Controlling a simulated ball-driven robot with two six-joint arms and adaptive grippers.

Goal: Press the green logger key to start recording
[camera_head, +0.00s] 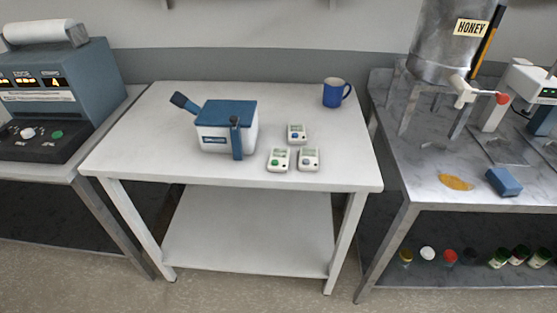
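Three small white loggers stand close together on the white table (150,140): a back one (296,130), a front left one (279,155) and a front right one (309,155). Each has a greenish display and small keys below it. The front left one seems to have a green key (274,164); the back one seems to have a blue key. The key colour on the front right one is too small to tell. Neither of my grippers is in view.
A blue-lidded white box (215,140) with a blue handle stands left of the loggers, and a blue mug (333,94) behind them to the right. A blue machine (75,75) stands on the left bench. A honey tank (440,50) and blue sponge (505,182) are right.

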